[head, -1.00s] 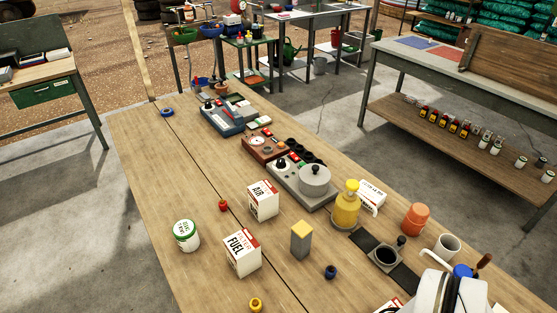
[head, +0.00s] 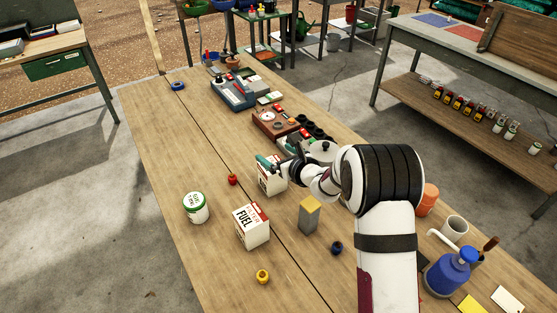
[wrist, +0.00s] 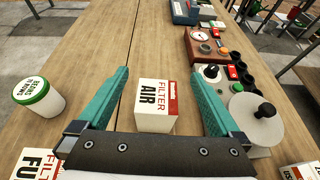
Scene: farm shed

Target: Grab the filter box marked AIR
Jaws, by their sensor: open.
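The white AIR filter box (head: 271,184) with a red stripe stands upright on the wooden bench, partly hidden by my gripper in the head view. My gripper (head: 266,164) is at the top of this box. In the wrist view the box (wrist: 155,108) shows its "FILTER AIR" face between the two teal fingers of my open gripper (wrist: 161,76), with a gap on each side. I cannot tell how far down the fingers reach. A similar box marked FUEL (head: 251,227) stands nearer the camera; it also shows at the wrist view's lower left (wrist: 38,166).
A green-lidded white can (head: 195,208) stands left of the boxes. A grey block with yellow top (head: 310,215) stands to the right. A grey device with a round lidded pot (wrist: 257,118) is right of my gripper. The bench left of the AIR box is mostly clear.

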